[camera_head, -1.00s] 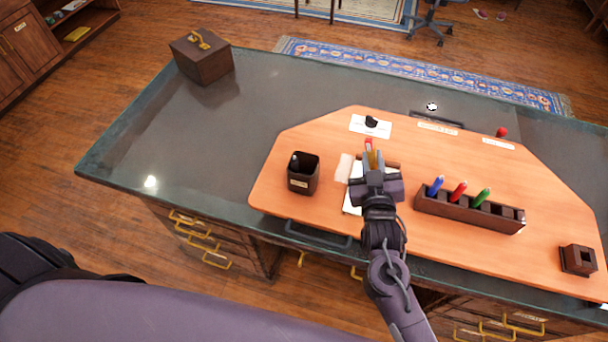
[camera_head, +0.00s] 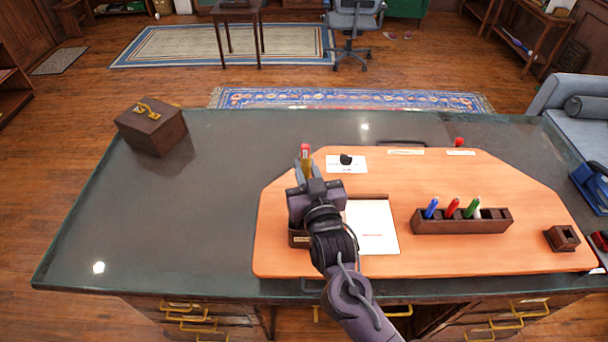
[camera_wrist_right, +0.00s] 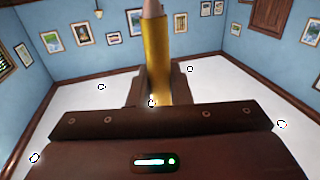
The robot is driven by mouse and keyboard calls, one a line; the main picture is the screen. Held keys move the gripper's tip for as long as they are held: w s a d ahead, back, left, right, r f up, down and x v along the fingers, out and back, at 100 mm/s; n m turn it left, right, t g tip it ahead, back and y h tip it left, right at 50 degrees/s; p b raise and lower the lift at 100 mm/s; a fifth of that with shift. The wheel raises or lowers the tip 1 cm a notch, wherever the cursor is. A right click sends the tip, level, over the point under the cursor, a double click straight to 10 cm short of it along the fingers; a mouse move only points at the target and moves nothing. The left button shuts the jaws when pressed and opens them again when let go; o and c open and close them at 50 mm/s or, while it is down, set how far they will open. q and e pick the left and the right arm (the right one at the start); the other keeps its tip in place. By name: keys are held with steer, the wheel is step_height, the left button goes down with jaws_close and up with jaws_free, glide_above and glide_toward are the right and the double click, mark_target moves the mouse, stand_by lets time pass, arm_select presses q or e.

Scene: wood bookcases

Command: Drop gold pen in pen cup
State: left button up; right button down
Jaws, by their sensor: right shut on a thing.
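My right gripper (camera_head: 306,182) is shut on the gold pen (camera_head: 307,166), which stands upright between the fingers with a red end on top in the head view. The gold pen also fills the middle of the right wrist view (camera_wrist_right: 157,55), pointing up between the jaws. The dark pen cup (camera_head: 298,239) stands on the orange desk board, mostly hidden behind my right gripper and wrist. The gripper appears over or just beyond the cup in the picture; the exact gap cannot be told. My left gripper is not in view.
A dark pen rack (camera_head: 462,226) holds blue, red and green pens. A white notepad (camera_head: 373,228) lies right of the cup. A small dark holder (camera_head: 562,238) sits at the right. A wooden box (camera_head: 151,128) stands back left. The desk's left side is clear.

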steer(key=f+b, duration=0.3)
steer(key=f, duration=0.1)
steer(key=shift+d+b, duration=0.3)
steer(key=shift+b, duration=0.05)
steer(key=shift+f+b, duration=0.3)
steer(key=shift+f, duration=0.05)
steer(key=shift+d+f+b, duration=0.1)
steer(key=shift+f+b, duration=0.25)
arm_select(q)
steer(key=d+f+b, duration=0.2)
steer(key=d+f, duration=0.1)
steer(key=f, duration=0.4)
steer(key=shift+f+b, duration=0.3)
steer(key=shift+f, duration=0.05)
arm_select(e)
step_height(320, 180, down, 5)
steer(key=shift+r, duration=0.2)
